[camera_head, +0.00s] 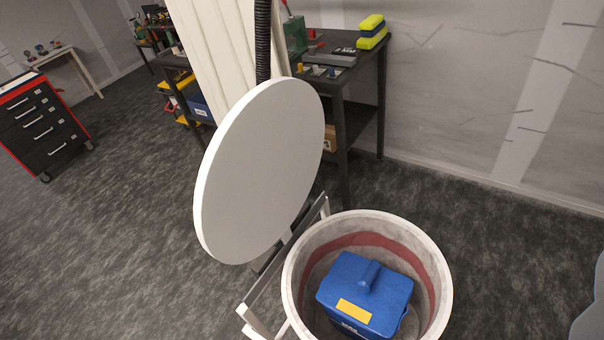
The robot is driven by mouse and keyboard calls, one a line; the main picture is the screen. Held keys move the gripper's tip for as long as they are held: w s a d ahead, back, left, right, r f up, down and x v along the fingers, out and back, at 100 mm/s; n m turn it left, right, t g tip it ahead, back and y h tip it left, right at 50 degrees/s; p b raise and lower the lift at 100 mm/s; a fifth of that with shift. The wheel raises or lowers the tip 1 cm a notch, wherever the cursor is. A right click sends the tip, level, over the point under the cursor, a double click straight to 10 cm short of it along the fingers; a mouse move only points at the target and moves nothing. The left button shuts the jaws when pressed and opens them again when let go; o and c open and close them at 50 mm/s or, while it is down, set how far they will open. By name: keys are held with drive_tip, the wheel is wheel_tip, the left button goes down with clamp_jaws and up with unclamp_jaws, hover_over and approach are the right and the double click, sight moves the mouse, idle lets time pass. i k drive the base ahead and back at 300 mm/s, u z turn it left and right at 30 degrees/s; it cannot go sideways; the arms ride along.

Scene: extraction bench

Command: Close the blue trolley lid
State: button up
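A round pale grey lid (262,170) stands raised and tilted beside an open round drum (292,275), at the drum's upper left. The drum has a whitish rim and a dark red band inside. A white frame (262,305) runs along the drum's left side below the lid. A blue box (345,277) with a top handle and a yellow label sits inside the drum. The drum and lid look white or grey, not blue. My gripper's fingers are not visible.
A red and black drawer cabinet (40,125) is at the far left. Dark carpet (110,240) is clear at left. A blue-grey shape cuts the right edge.

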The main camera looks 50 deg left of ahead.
sight(259, 168)
drive_tip(key=z, duration=2)
drive_tip(key=k, duration=1.95)
drive_tip(key=u, duration=1.85)
drive_tip(key=i, duration=1)
